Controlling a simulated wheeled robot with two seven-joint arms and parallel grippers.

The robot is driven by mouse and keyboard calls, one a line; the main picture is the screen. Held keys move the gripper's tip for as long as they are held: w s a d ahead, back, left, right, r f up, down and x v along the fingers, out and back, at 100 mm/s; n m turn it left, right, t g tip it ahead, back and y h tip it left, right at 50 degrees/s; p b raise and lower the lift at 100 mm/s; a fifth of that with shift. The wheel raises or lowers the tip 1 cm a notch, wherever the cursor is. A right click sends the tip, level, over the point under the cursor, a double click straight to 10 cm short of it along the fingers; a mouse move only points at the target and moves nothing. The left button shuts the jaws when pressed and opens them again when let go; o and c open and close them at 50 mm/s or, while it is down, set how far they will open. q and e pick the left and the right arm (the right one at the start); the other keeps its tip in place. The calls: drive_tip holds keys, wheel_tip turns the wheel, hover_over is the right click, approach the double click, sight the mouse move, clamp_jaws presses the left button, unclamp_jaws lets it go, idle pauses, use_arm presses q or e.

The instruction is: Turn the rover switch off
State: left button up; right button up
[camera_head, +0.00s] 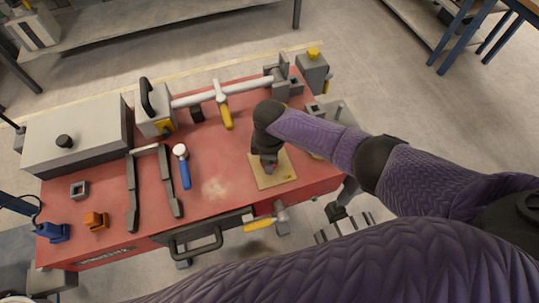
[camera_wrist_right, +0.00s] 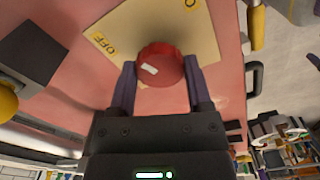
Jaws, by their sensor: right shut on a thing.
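The rover switch is a round red knob (camera_wrist_right: 160,65) on a tan square plate (camera_head: 284,181) on the red bench top. In the wrist view the plate (camera_wrist_right: 126,22) carries yellow markings, with "OFF" readable left of the knob and another cut by the top edge. The knob has a white mark pointing toward the lower left of that view. My right gripper (camera_head: 269,165) reaches down over the plate. In the wrist view its two fingers (camera_wrist_right: 160,88) are shut on the knob, one on each side. In the head view the knob is mostly hidden by the gripper. My left gripper is not in view.
A grey box (camera_head: 75,135), a blue-handled hammer (camera_head: 184,170), dark rails (camera_head: 133,190) and an orange block (camera_head: 95,221) lie left on the bench. A pipe with a yellow-handled valve (camera_head: 226,110) runs along the back. A drawer handle (camera_head: 197,244) and yellow lever (camera_head: 258,225) stick out in front.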

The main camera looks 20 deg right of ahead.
drive_tip(key=n, duration=0.3)
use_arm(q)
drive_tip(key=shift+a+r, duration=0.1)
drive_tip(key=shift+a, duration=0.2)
use_arm(e)
drive_tip(key=shift+n, duration=0.6)
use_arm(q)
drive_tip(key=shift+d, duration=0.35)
